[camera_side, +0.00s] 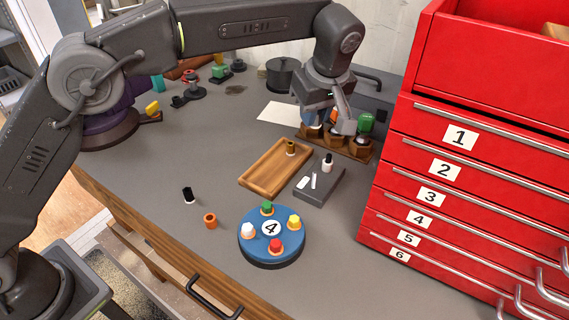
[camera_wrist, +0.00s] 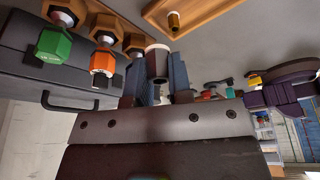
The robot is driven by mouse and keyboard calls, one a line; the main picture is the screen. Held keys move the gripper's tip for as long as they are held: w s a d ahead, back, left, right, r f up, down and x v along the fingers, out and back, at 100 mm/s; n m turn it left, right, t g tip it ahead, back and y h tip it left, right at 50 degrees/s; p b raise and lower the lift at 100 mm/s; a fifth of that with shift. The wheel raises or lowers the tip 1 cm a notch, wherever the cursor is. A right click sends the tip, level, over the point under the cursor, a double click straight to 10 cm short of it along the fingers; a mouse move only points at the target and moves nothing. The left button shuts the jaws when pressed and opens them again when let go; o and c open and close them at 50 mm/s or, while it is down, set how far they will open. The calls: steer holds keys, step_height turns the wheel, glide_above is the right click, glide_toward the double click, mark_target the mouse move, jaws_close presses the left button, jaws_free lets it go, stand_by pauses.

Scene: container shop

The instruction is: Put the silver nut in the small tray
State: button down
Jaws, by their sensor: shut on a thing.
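My gripper (camera_side: 326,118) is over the wooden rack at the back of the bench. In the wrist view its two bluish fingers (camera_wrist: 156,78) are shut on a grey, round-looking piece with a pale rim (camera_wrist: 157,58), which appears to be the silver nut. The fingers hide part of it, and in the side view I cannot make it out. A shallow wooden tray (camera_side: 262,178), likely the small tray, lies in front of the rack, with a brass cylinder (camera_side: 291,148) standing in its far right corner. The tray edge and the brass cylinder (camera_wrist: 174,22) show at the top of the wrist view.
The rack (camera_side: 355,150) holds green (camera_side: 365,122) and orange pieces close to my fingers. A grey block (camera_side: 326,192) with small parts is right of the tray. A blue turntable (camera_side: 271,252) stands in front. Red drawers (camera_side: 440,190) wall off the right.

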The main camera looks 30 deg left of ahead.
steer(key=s+a+m+t+h, duration=0.1)
steer(key=s+a+m, duration=0.35)
steer(key=a, duration=0.45)
steer(key=s+a+m+t, duration=0.1)
steer(key=s+a+m, duration=0.2)
steer(key=s+a, duration=0.35)
glide_above(265, 177)
steer(key=f, duration=0.6)
steer(key=shift+s+d+f, duration=0.1)
steer(key=shift+s+f, duration=0.25)
steer(key=shift+f, duration=0.05)
steer(key=shift+d+f, duration=0.1)
steer(key=shift+f, duration=2)
steer(key=shift+f, duration=0.25)
